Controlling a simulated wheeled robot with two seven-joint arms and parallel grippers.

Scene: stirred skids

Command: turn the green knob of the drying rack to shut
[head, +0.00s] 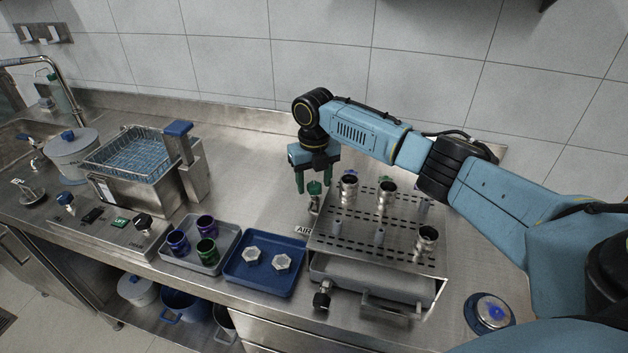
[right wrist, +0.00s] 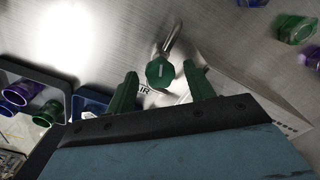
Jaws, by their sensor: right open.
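The green knob (head: 314,187) sits on a small metal valve at the left back corner of the drying rack (head: 345,238), beside a label reading AIR. In the right wrist view the green knob (right wrist: 160,73) is faceted, with a pale mark on its face. My right gripper (head: 313,188) points down over the knob with its green fingers apart. In the right wrist view the fingers of my right gripper (right wrist: 161,72) stand on either side of the knob, with a visible gap on both sides. My left gripper is not in view.
Metal cups (head: 427,240) and pegs stand on the rack. A blue tray (head: 236,272) with two pale hex pieces and a grey tray (head: 167,257) with coloured cups lie to the left. A basket bath (head: 150,198) stands further left. The counter behind the trays is clear.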

